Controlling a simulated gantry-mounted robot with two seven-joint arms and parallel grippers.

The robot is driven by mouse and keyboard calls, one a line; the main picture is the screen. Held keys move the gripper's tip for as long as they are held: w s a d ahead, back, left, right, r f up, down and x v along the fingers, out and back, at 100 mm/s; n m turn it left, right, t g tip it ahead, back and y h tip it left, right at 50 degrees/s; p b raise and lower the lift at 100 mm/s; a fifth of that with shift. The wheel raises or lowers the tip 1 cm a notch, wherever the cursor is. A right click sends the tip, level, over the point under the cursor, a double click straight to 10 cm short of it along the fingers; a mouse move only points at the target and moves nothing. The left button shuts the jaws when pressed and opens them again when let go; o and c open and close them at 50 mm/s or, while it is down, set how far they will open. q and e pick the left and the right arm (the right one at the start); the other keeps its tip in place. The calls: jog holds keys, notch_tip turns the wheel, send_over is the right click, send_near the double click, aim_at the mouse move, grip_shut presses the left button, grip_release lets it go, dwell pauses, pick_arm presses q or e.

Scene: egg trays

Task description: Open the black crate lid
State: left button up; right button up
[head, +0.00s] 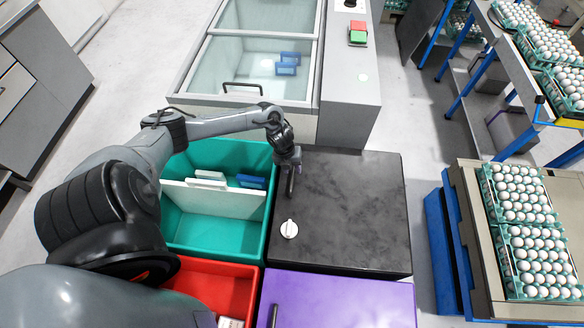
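The black crate lid (350,205) is flat and closed, right of the teal bin. Its dark bar handle (291,181) stands along the lid's left edge. My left gripper (290,161) reaches in from the left over the teal bin and points down at the far end of this handle. The gripper is small and dark here, so I cannot tell whether its fingers are around the handle or only beside it. My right gripper is not in view.
A white round object (289,229) rests on the black lid. The teal bin (215,235) holds white and blue items; a red bin (225,285) and purple lid (345,300) are nearer. A glass-topped freezer (350,85) stands behind. Egg trays (509,247) are right.

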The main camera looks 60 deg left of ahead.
pick_arm(q)
jog(key=shift+c, duration=0.2)
grip_shut()
jog(key=shift+r, duration=0.1)
